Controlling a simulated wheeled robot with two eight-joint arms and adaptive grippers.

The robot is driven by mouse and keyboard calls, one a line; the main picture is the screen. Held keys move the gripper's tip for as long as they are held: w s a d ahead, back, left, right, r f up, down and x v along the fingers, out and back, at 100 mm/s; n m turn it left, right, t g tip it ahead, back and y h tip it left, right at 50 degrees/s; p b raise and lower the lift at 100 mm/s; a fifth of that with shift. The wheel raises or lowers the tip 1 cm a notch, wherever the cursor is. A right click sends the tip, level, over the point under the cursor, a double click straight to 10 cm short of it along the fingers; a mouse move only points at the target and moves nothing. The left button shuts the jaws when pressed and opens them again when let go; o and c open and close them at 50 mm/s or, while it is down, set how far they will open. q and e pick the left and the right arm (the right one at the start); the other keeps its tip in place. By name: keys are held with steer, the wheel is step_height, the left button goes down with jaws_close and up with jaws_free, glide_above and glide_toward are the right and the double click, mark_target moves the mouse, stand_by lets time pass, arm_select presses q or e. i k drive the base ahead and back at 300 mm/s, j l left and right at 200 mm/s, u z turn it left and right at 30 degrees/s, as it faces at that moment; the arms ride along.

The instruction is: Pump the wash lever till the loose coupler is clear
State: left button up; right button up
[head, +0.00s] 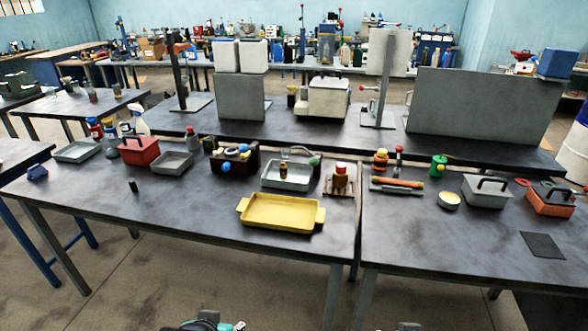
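A grey metal basin (270,185) stands at the back of the front table. A small brass-coloured fitting (283,171), which looks like the loose coupler, is upright in it. Whether the fitting is dirty is too small to tell. A curved pipe with a grey-green head (314,160) is at the basin's back right. I cannot tell which part is the wash lever; a red-topped upright handle (398,158) stands farther right. Neither gripper's fingers can be made out.
A yellow tray (283,211) lies in front of the basin. A small black cylinder (133,186) stands at left. A gap separates the two front tables.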

mark_target(314, 160)
steer(key=i+j+z, duration=0.25)
steer(key=i+j, duration=0.25)
steer(key=j, duration=0.2)
steer(key=i+j+z, duration=0.15)
steer(key=j, duration=0.25)
steer(key=i+j+z, duration=0.1)
steer(key=i+j, duration=0.15)
steer(key=j, duration=0.15)
steer(key=i+j+z, duration=0.15)
steer(key=j, duration=0.25)
